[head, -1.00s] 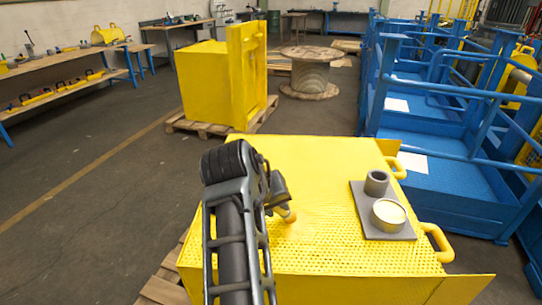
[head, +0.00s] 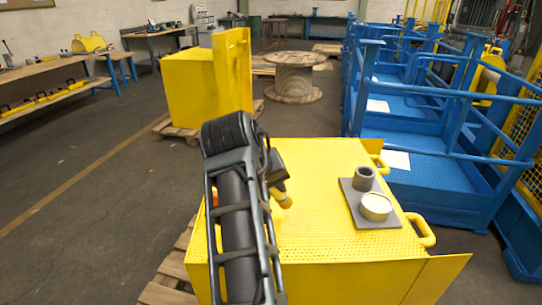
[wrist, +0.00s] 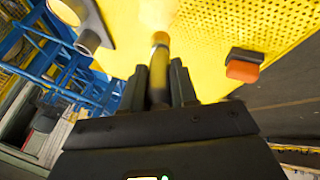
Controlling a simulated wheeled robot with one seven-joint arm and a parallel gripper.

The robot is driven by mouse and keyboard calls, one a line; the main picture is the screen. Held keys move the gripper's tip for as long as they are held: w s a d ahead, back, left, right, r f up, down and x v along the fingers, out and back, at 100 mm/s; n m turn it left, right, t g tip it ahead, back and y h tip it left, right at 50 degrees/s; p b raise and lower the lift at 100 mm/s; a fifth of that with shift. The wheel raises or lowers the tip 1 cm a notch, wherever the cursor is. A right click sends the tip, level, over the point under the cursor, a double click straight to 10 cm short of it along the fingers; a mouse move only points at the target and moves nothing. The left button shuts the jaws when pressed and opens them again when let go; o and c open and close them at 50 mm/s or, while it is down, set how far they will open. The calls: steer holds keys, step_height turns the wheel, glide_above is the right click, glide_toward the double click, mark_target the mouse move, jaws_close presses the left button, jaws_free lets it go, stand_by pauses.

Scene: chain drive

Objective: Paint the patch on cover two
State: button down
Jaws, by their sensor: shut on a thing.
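My gripper (wrist: 160,85) is shut on a grey-handled brush or dauber with a yellow tip (wrist: 160,40). The tip also shows in the head view (head: 286,202), low over the perforated yellow top (head: 318,165) of the near yellow box. I cannot tell if it touches. My arm hides much of the gripper in the head view. A pale area (wrist: 158,14) lies near the tip in the wrist view; whether it is the patch or glare is unclear. A pot of pale yellow paint (head: 376,206) and an empty grey cup (head: 364,178) stand on a grey plate (head: 352,206) at the right.
An orange block with a dark part (wrist: 243,70) sits beside the perforated yellow surface. Yellow handles (head: 420,230) stick out on the box's right side. Blue railed platforms (head: 440,140) stand right. Another yellow box (head: 195,92) stands behind on a pallet. Open floor (head: 80,205) lies left.

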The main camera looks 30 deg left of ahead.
steer(key=shift+r, duration=0.7)
steer(key=shift+s, duration=0.1)
stand_by(0.7)
